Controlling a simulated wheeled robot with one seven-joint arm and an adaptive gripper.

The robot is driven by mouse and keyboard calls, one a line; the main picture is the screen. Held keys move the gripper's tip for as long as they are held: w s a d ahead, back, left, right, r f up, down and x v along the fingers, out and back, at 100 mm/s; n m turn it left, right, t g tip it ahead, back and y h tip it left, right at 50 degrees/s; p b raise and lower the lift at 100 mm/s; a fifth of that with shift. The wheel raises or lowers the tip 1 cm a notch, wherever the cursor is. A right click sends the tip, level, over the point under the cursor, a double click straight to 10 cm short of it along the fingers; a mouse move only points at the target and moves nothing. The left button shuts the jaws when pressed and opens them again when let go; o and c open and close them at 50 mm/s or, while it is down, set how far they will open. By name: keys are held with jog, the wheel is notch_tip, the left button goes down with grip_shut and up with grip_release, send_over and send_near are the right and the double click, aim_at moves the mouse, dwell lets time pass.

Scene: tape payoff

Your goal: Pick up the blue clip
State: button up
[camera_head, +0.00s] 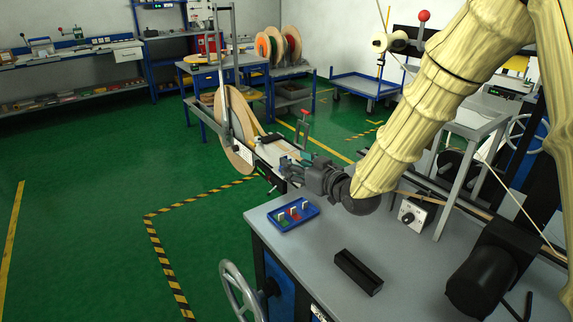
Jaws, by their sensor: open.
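A small blue tray (275,219) lies near the front left corner of the grey workbench. Several small clips stand in it: a green one (283,218), a red one (294,214) and, at the right end, a small piece (306,206) with a white upper part. That piece may be the blue clip, but its blue cannot be told apart from the tray at this size. My gripper (289,167) is open, behind and above the tray, apart from it, and points left toward the tape payoff. Its fingers overlap the payoff parts behind, so their tips are hard to make out.
A large tape reel (234,130) on an upright frame stands beyond the gripper. A black grooved block (358,271) and a white control box (410,216) sit on the grey workbench (320,240). A handwheel (240,292) sticks out at its front left. The bench between tray and block is clear.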

jog(key=shift+f+x, duration=0.15)
jog(key=shift+x, duration=1.2)
jog(key=shift+f+x, duration=0.1)
jog(key=shift+x, duration=1.2)
jog(key=shift+s+a, duration=0.1)
jog(key=c, duration=1)
